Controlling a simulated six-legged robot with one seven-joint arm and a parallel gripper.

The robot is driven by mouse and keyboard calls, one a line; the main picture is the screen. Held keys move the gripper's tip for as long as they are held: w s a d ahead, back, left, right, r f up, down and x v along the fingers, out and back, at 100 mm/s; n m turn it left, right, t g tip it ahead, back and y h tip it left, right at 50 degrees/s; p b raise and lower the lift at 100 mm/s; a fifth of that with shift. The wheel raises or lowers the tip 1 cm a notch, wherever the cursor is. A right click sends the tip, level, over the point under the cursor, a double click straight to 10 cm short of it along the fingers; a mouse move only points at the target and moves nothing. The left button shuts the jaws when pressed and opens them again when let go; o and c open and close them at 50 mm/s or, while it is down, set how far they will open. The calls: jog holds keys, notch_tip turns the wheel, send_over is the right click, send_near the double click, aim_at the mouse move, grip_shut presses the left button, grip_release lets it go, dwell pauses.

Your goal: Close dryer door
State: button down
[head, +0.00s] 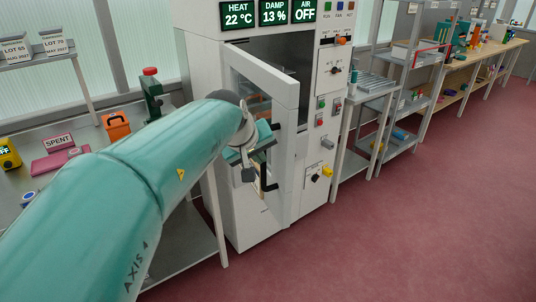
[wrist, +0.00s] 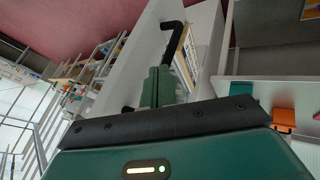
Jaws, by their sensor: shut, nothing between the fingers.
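The white dryer (head: 302,120) stands in the middle of the head view. Its white-framed glass door (head: 287,150) stands partly open, swung out toward me, with the dark interior showing behind its top edge. A black bar handle (head: 265,178) is on the door's outer face. My gripper (head: 249,174) is in front of the door, close to the handle. In the wrist view my gripper (wrist: 158,87) shows its green fingers together, with nothing held, beside the black handle (wrist: 174,42). I cannot tell whether they touch it or the door (wrist: 148,55).
A steel table (head: 170,255) with an orange box (head: 116,126) and a pink SPENT box (head: 60,160) is left of the dryer. A shelf rack (head: 365,120) stands close on the right. The red floor (head: 400,230) at front right is clear.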

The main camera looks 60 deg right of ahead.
aim_at(282, 162)
jog(key=shift+s+d+f, duration=0.4)
jog(key=shift+d+f, duration=0.05)
jog(key=shift+d, duration=0.4)
jog(key=shift+s+d+f, duration=0.4)
jog(key=shift+s+d, duration=0.05)
jog(key=shift+d, duration=0.4)
jog(key=shift+s+d+f, duration=0.4)
jog(key=shift+d+f, duration=0.05)
jog(key=shift+d, duration=0.4)
jog(key=shift+s+d, duration=0.1)
jog(key=shift+d, duration=0.05)
